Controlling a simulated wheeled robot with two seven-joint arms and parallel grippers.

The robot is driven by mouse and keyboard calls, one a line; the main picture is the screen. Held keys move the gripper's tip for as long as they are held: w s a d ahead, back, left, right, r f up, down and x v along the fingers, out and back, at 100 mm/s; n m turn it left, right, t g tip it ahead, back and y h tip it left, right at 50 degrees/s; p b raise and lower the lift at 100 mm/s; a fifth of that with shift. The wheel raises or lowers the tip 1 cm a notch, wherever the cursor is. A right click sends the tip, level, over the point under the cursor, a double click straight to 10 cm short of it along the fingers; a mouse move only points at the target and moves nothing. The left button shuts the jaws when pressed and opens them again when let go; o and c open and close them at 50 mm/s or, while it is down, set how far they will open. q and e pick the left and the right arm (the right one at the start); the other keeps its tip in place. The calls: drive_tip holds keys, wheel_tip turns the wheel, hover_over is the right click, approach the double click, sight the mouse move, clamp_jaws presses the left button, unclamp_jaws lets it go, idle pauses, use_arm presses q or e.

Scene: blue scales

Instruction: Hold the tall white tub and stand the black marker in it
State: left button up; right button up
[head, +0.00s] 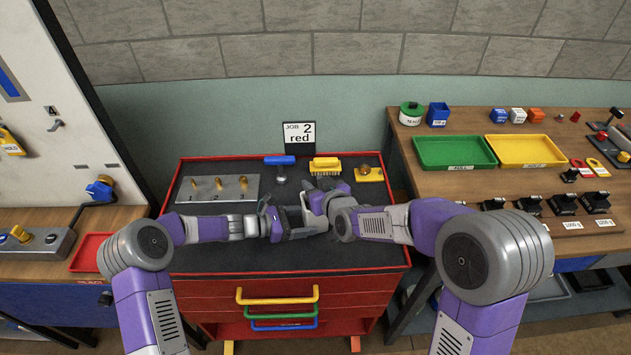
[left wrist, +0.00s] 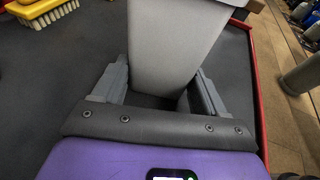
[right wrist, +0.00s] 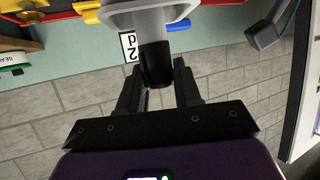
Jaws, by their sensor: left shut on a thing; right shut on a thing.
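The tall white tub (left wrist: 175,45) stands between the fingers of my left gripper (head: 290,222), which is shut on it low over the bench top. Its pale rim (right wrist: 118,14) shows at the top of the right wrist view. My right gripper (head: 318,200) is shut on the black marker (right wrist: 156,65), whose dark end points towards my palm. The marker's grey far part overlaps the tub's mouth in that view. I cannot tell how deep it reaches into the tub. In the head view the grippers mostly hide both things.
On the red bench (head: 200,262), a metal plate with yellow knobs (head: 218,189), a blue-handled tool (head: 280,162) and a yellow brush (head: 325,164) lie behind. Green (head: 455,140) and yellow trays (head: 530,138) are to the right. The bench's front strip is clear.

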drive_tip(key=shift+f, duration=0.3)
drive_tip(key=o, duration=1.1)
drive_tip(key=v, duration=1.2)
drive_tip(key=shift+d, duration=0.1)
use_arm(q)
drive_tip(key=o, duration=0.8)
drive_tip(key=shift+o, duration=0.2)
drive_tip(key=v, duration=1.2)
drive_tip(key=shift+s, duration=0.1)
